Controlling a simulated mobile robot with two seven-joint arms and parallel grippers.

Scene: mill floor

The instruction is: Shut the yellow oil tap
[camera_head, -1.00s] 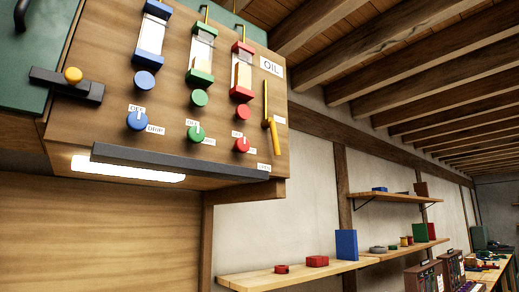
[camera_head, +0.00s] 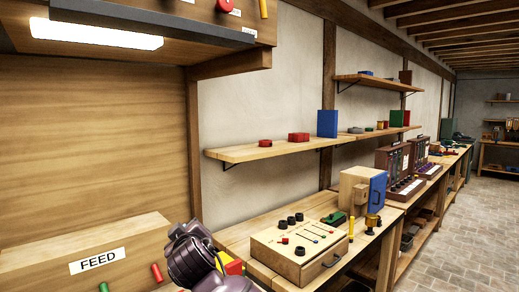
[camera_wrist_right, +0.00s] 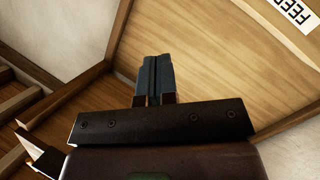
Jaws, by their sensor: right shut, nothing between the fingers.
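The oil panel is mostly cut off at the top of the head view. Only the lower end of the yellow oil tap's lever (camera_head: 264,9) shows there, hanging down at the panel's right edge. The rest of the tap is out of frame. My right gripper (camera_wrist_right: 154,75) is shut and empty in the right wrist view, with its fingers together in front of a wooden board. The tap is not in that view. A dark arm link of mine shows low in the head view, below the panel. My left gripper is not in view.
A wooden box marked FEED (camera_head: 95,262) stands at lower left. A wall shelf (camera_head: 270,150) holds red and blue blocks. A workbench (camera_head: 235,240) carries a control box (camera_head: 300,245) and a blue-doored cabinet (camera_head: 377,195). Tiled floor is open at right.

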